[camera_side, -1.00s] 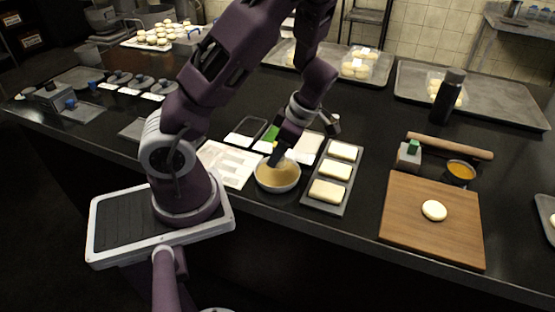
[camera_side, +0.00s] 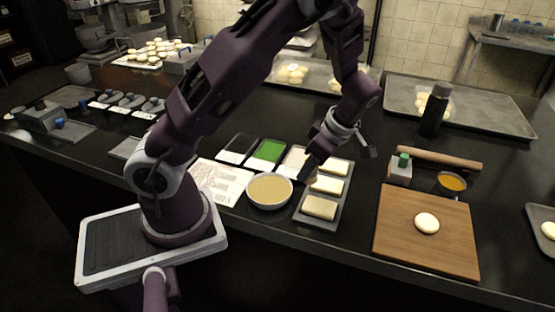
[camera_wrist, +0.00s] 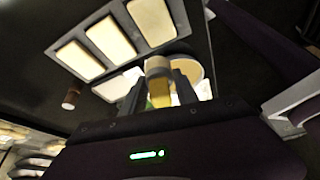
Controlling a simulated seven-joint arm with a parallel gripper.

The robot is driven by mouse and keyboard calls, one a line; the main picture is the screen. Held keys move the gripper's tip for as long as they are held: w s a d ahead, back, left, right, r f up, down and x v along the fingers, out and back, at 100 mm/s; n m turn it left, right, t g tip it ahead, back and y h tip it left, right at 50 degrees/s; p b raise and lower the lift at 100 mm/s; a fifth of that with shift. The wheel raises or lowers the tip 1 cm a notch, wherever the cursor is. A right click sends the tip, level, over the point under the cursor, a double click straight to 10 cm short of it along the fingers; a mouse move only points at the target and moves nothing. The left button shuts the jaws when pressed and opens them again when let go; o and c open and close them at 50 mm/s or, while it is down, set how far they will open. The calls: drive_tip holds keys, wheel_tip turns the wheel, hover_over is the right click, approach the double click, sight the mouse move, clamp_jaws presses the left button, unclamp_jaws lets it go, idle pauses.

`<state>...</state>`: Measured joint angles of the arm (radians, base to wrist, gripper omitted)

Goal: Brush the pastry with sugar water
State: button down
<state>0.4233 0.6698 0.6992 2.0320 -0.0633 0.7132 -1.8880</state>
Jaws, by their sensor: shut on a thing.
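My gripper (camera_side: 310,168) is shut on a pale yellowish brush (camera_wrist: 158,82), seen between the fingers in the wrist view; its tip is hard to make out in the side view. The gripper is above the gap between the bowl and the pastry tray. The white bowl of tan sugar water (camera_side: 269,188) stands just left of the tray; it also shows partly behind the brush in the wrist view (camera_wrist: 190,70). Three pale rectangular pastries, near (camera_side: 319,208), middle (camera_side: 327,186) and far (camera_side: 335,167), lie in a row on the grey tray (camera_side: 340,205). I cannot tell whether the brush touches anything.
A wooden board (camera_side: 425,245) with a round dough piece (camera_side: 427,223), a rolling pin (camera_side: 440,158) and a dark bottle (camera_side: 434,110) stand to the right.

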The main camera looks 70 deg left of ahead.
drive_tip(key=w+d, duration=0.1)
drive_tip(key=d, duration=0.1)
drive_tip(key=w+d+m, duration=0.1)
drive_tip(key=d, duration=0.1)
drive_tip(key=w+d+m, duration=0.1)
drive_tip(key=shift+w+d+f+t, duration=0.2)
drive_tip(key=shift+w+d+t, duration=0.1)
drive_tip(key=shift+d+t, duration=0.1)
drive_tip(key=shift+d+f, duration=0.15)
drive_tip(key=shift+f, duration=2.3)
drive_tip(key=shift+f, duration=0.5)
drive_tip(key=shift+s+a, duration=2.2)
drive_tip(key=shift+a, duration=0.05)
drive_tip(key=shift+w+d, duration=2.2)
drive_tip(key=shift+s+a, duration=2.2)
drive_tip(key=shift+w+d, duration=2.25)
